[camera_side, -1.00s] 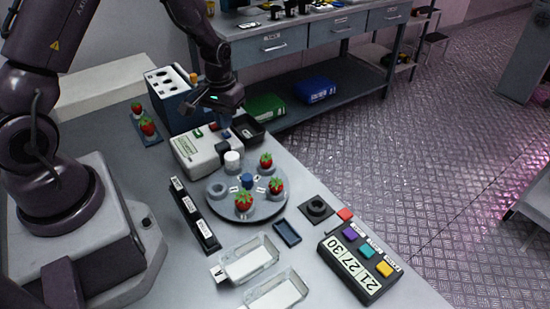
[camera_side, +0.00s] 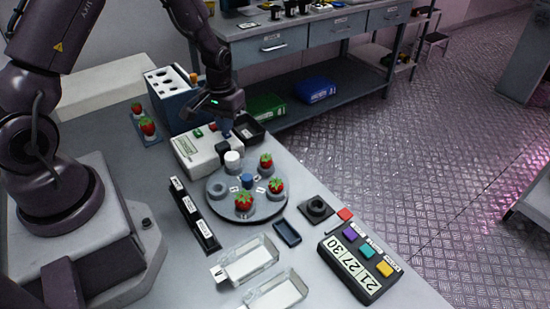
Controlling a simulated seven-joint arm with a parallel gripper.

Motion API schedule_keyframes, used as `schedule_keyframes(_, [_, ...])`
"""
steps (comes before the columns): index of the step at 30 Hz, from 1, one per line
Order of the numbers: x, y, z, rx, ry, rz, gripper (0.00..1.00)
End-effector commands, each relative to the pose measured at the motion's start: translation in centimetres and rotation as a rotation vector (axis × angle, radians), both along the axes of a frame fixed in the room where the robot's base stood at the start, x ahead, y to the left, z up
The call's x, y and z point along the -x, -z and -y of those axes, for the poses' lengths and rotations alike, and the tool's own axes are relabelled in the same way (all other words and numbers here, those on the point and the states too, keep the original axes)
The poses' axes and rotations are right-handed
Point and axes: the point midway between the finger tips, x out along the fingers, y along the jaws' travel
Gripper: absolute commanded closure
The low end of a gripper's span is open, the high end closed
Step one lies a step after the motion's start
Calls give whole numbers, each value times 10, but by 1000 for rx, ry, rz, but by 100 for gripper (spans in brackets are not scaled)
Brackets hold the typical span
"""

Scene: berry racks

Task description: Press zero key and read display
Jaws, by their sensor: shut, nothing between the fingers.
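A white instrument (camera_side: 194,158) with a small label or display panel (camera_side: 187,145) on its left side stands at the back of the table. Red and green keys (camera_side: 205,130) show on its top; their markings are too small to read. My gripper (camera_side: 225,129) points down just above the right part of this instrument, its fingers shut and small in the view. I cannot tell whether the fingertips touch a key. No reading on the panel is legible.
A round turntable (camera_side: 215,205) with several strawberries stands in front. A dark box (camera_side: 360,270) with coloured buttons and 21/27/30 cards is at the right. A black tray (camera_side: 250,130) lies beside my gripper. A blue-grey rack (camera_side: 168,100) stands behind, and clear trays (camera_side: 248,260) in front.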

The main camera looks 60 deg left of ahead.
Motion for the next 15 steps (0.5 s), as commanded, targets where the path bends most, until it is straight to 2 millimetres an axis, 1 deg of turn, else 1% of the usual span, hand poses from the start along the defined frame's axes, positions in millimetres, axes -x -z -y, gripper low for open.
schedule_keyframes(15, [0,11,0,0,0,0,100])
